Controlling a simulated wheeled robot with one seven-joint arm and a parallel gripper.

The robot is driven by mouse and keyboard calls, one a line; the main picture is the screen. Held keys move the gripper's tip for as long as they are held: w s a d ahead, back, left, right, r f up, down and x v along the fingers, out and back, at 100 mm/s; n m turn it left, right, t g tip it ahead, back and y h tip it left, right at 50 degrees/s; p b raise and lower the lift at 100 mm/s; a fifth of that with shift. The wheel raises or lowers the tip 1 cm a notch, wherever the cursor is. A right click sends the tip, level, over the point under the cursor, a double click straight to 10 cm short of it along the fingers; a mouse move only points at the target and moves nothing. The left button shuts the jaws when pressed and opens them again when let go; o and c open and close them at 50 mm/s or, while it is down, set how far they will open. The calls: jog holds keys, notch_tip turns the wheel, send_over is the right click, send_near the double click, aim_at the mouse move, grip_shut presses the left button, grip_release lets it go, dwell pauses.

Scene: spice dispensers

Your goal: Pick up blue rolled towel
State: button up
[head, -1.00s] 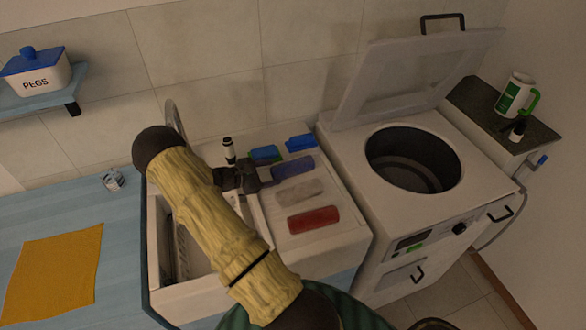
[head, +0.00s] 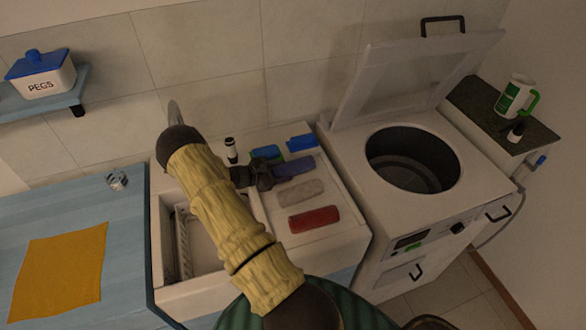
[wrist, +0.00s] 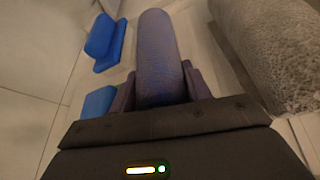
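The blue rolled towel (head: 298,166) lies on the white drainboard of the sink unit, behind a grey rolled towel (head: 300,192) and a red one (head: 314,219). My gripper (head: 278,172) is at the left end of the blue towel. In the wrist view the blue towel (wrist: 159,50) runs lengthwise away from the gripper. Its near end sits between the two fingers (wrist: 160,82), one on each side and very close to it. The fingers look open around it; I cannot tell whether they touch it. The palm hides the towel's nearest end.
Two blue objects (head: 300,142) lie behind the towel, and a small dark-topped bottle (head: 231,150) stands behind my gripper. The grey towel (wrist: 280,45) is close on the right in the wrist view. The open-lidded washer (head: 340,140) stands to the right.

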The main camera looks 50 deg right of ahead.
jog(key=c, duration=0.3)
jog(key=shift+c, duration=0.2)
jog(key=shift+r, duration=0.1)
notch_tip(320, 180, up, 18)
jog(key=b, duration=0.3)
jog(key=shift+b, duration=0.35)
